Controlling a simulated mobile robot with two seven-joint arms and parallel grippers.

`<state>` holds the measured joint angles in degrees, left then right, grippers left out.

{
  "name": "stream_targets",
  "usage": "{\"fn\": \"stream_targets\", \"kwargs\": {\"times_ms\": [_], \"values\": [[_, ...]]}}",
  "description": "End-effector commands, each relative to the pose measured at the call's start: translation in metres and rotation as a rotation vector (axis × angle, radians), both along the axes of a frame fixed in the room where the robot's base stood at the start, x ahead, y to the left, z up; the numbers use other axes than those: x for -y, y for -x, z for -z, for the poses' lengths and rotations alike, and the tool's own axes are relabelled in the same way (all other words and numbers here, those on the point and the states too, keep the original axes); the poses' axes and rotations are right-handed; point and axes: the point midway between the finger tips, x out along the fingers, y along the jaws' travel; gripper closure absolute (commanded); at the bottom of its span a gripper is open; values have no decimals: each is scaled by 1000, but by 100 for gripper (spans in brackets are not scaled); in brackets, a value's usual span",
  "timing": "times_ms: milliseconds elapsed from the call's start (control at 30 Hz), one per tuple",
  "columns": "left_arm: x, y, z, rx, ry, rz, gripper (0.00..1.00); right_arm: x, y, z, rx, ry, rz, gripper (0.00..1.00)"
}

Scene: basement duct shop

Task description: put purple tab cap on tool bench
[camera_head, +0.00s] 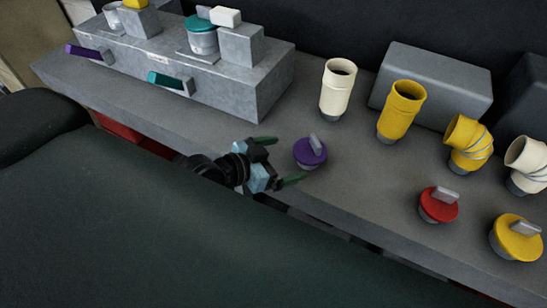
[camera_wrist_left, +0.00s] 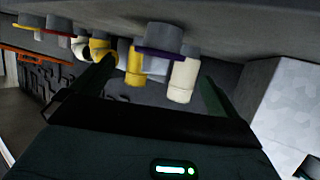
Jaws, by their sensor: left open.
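The purple tab cap (camera_head: 310,152) sits on the grey bench top (camera_head: 350,185), a round purple disc with a grey upright tab. My left gripper (camera_head: 288,160) is open and empty, just left of the cap, its fingers pointing toward it. A small gap seems to separate the fingertips from the cap. In the left wrist view the purple cap (camera_wrist_left: 160,55) shows upside down between the two open fingers. My right gripper is in neither view.
A cream pipe (camera_head: 338,90), a yellow pipe (camera_head: 401,110) and elbow pipes stand behind and right. A red cap (camera_head: 439,205) and a yellow cap (camera_head: 516,238) sit to the right. A grey stepped block (camera_head: 245,85) with a teal-capped pot (camera_head: 202,35) stands at left.

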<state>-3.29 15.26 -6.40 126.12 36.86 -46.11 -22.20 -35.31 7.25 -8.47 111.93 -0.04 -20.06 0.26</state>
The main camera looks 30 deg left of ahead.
Motion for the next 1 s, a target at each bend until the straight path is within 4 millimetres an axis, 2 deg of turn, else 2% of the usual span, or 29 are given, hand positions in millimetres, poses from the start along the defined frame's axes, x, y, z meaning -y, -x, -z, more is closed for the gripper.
{"fn": "stream_targets", "kwargs": {"times_ms": [100, 300, 1000], "values": [[-9, 12, -4, -2, -2, -2, 0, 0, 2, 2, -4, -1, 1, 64], [-13, 20, -9, 0, -2, -1, 0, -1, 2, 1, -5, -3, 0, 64], [-13, 20, -9, 0, 0, -1, 0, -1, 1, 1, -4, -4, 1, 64]]}}
